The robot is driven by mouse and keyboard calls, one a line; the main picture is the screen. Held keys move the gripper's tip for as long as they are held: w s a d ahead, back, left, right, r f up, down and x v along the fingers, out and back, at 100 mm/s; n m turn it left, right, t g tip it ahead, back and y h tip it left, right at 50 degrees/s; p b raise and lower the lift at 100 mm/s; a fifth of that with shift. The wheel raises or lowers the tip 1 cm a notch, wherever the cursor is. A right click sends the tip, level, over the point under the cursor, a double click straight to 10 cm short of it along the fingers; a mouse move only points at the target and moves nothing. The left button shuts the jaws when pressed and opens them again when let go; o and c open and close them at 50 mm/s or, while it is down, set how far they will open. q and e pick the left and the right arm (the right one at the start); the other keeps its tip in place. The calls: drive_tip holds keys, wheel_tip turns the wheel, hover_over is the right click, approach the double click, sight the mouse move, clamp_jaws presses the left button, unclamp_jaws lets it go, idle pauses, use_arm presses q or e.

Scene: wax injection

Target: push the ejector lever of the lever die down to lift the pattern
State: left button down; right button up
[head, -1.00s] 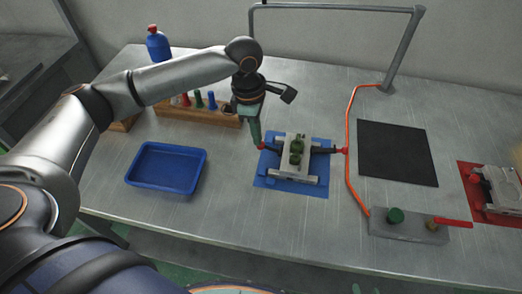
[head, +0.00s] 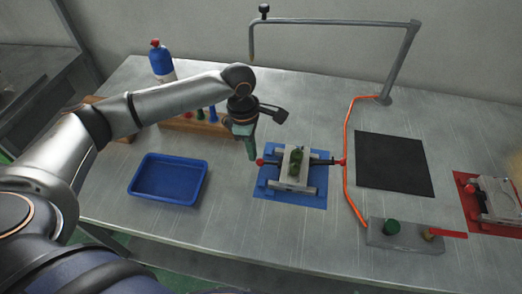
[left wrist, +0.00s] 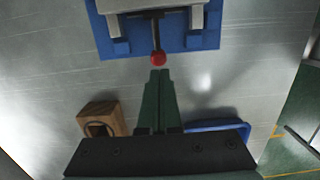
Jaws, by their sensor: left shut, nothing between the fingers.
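The lever die (head: 291,183) is a grey metal block on a blue mat (head: 316,203) near the table's middle. In the left wrist view the fingertips (left wrist: 159,73) sit just short of the red knob (left wrist: 158,58); contact is not clear. My right gripper is not in view.
A blue tray (head: 140,192) lies left. A wooden rack (head: 183,124) with coloured tools and a blue bottle (head: 161,62) stand behind. An orange hose (head: 346,187) runs right of the die, near a black mat (head: 393,165) and a grey block (head: 385,236).

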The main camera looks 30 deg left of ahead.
use_arm(q)
drive_tip(key=shift+s+a+r+p, duration=0.15)
drive_tip(key=shift+a+r+p, duration=0.35)
drive_tip(key=shift+r, duration=0.05)
drive_tip(key=shift+s+a+f, duration=0.1)
drive_tip(key=shift+a+f, duration=0.05)
drive_tip(key=shift+a, duration=0.15)
drive_tip(key=shift+f, duration=0.1)
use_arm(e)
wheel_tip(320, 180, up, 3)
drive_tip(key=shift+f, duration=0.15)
use_arm(q)
wheel_tip(320, 180, up, 12)
drive_tip(key=a, duration=0.1)
drive_tip(key=shift+r+p, duration=0.25)
drive_tip(key=shift+p, duration=0.1)
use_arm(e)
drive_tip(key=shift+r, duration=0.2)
use_arm(q)
drive_tip(key=shift+s+a, duration=0.1)
drive_tip(key=shift+s, duration=0.05)
